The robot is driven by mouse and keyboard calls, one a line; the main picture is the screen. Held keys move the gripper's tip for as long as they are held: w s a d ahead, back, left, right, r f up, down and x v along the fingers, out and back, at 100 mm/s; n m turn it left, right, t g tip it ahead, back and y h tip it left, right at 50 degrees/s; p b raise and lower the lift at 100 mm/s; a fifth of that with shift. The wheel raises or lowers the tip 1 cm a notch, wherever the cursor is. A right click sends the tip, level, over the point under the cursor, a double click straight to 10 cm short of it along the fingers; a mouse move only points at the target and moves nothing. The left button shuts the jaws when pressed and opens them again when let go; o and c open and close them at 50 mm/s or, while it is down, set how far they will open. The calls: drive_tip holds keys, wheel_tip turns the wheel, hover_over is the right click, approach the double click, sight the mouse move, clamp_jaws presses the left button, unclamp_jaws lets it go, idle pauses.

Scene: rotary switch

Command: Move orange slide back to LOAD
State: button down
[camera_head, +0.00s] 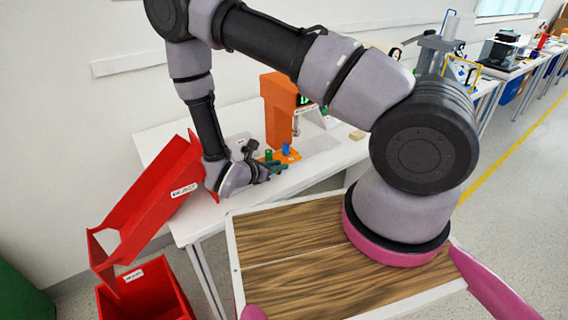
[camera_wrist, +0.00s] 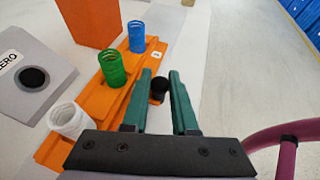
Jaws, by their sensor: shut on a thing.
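The orange slide (camera_wrist: 128,92) lies on the white table beneath an orange upright housing (camera_wrist: 88,20). It carries a white coil-like cup (camera_wrist: 68,118), a green one (camera_wrist: 112,68) and a blue one (camera_wrist: 136,36) in a row. A black round knob (camera_wrist: 159,84) on a small orange tab sticks out from its right side in the wrist view. My gripper's green fingers (camera_wrist: 160,76) stand on either side of this knob and are shut on it. In the head view my gripper (camera_head: 277,168) is at the slide's (camera_head: 290,156) near edge, and the knob is hidden.
A grey box with a black button (camera_wrist: 34,77) and a ZERO label stands left of the slide. A red chute (camera_head: 150,205) leans at the table's left end, above a red bin (camera_head: 145,290).

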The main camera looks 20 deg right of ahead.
drive_tip(key=c, duration=1)
unclamp_jaws()
drive_tip(key=v, duration=1.1)
